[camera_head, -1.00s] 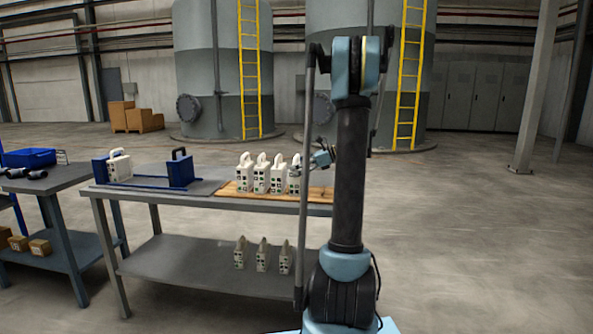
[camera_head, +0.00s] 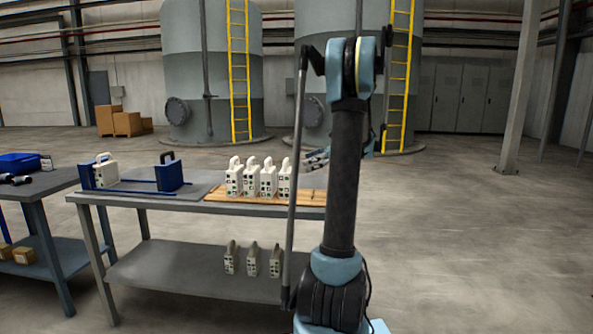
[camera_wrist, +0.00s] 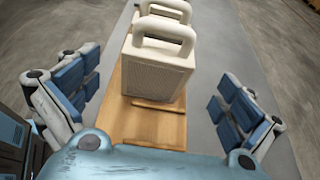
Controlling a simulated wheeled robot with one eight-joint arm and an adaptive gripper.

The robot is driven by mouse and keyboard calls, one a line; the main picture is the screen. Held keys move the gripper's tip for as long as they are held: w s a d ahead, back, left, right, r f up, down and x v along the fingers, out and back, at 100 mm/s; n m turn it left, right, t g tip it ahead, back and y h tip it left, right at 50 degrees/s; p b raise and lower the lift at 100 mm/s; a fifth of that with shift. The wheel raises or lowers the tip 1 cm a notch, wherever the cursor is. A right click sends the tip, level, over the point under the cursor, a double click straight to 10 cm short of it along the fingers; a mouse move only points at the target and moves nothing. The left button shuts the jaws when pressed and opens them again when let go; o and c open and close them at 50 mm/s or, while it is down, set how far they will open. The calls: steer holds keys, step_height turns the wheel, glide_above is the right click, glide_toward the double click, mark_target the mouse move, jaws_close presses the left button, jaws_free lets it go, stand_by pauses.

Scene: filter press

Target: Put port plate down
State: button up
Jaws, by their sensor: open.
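Several white port plates with loop handles and dark square ports stand upright in a row on a wooden board (camera_head: 312,197) at the right end of the grey bench. The rightmost port plate (camera_head: 285,180) is nearest my gripper (camera_head: 315,160). In the wrist view, my gripper (camera_wrist: 158,88) is open, with its blue-padded fingers wide apart on either side and nothing held. The nearest port plate (camera_wrist: 157,66) stands ahead of the palm on the board (camera_wrist: 118,120), apart from both fingers. A second handle shows behind it. My arm hides part of the bench's right end.
A blue frame holding one white plate (camera_head: 104,172) and a blue end block (camera_head: 171,174) stands on the bench's left. More plates (camera_head: 252,261) stand on the lower shelf. A side table (camera_head: 48,190) with a blue bin is at far left. Floor on the right is clear.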

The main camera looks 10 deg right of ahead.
steer(key=s+a+f+n+g+h, duration=0.1)
steer(key=s+a+f+n+h, duration=0.35)
steer(key=s, duration=0.65)
steer(key=s+a+f+n+g+h, duration=0.1)
steer(key=s+a+n+g+h, duration=0.1)
steer(key=s+a+n, duration=0.75)
steer(key=s+d+f+n+h, duration=0.3)
steer(key=s+f, duration=0.4)
steer(key=s, duration=0.3)
steer(key=s+d+f+n+t+h, duration=0.1)
steer(key=s+d+f+n+h, duration=0.2)
steer(key=s+f, duration=0.4)
steer(key=s+n, duration=0.1)
steer(key=s, duration=0.3)
steer(key=shift+f+n, duration=0.15)
steer(key=shift+n, duration=0.25)
steer(key=shift+w+h, duration=0.1)
steer(key=shift+h, duration=0.15)
